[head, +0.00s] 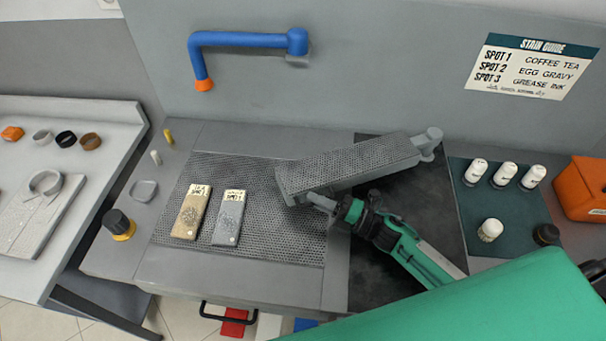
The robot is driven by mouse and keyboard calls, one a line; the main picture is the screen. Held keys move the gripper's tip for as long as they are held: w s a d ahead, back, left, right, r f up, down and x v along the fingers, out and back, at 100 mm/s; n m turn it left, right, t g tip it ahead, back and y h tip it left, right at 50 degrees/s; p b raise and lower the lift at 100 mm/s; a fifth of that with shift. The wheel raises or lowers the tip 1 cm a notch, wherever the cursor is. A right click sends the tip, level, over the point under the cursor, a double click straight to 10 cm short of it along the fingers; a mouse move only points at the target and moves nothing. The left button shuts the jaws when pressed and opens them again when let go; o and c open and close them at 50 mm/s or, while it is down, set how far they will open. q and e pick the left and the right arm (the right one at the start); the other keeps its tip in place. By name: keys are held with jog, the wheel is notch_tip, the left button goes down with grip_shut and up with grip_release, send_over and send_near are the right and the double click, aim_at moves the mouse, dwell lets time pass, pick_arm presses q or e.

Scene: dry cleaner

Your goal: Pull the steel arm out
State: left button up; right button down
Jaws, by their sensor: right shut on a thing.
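The steel arm (350,163) is a long grey bar with a perforated top. It lies slanted over the right part of the work table, from a round post (430,138) at its right end to its left end above the perforated table plate (275,250). My right gripper (325,204) comes in from the lower right and is shut at the near side of the arm's left end, on what seems to be its handle; the jaws hide the exact grip. My left gripper is not in view.
Two labelled swatches, one tan (192,211) and one grey (229,218), lie on the plate left of the arm. A blue spout (240,40) hangs on the back wall. White-capped bottles (504,175) stand on a dark green mat at right, beside an orange box (580,188).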

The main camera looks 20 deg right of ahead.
jog(key=s+d+g, duration=0.1)
jog(key=s, duration=0.1)
jog(key=s+d+n+g+y+b, duration=0.1)
jog(key=s, duration=0.2)
jog(key=s+d+n+g+y, duration=0.1)
jog(key=s, duration=0.2)
jog(key=shift+d+f, duration=0.1)
jog(key=shift+d, duration=0.15)
jog(key=shift+s+n+g, duration=0.1)
jog(key=shift+n+g, duration=0.2)
jog(key=c, duration=1.8)
grip_release()
jog(key=o, duration=0.3)
jog(key=shift+s+d, duration=0.1)
jog(key=shift+s, duration=0.05)
jog(key=shift+s+d, duration=0.15)
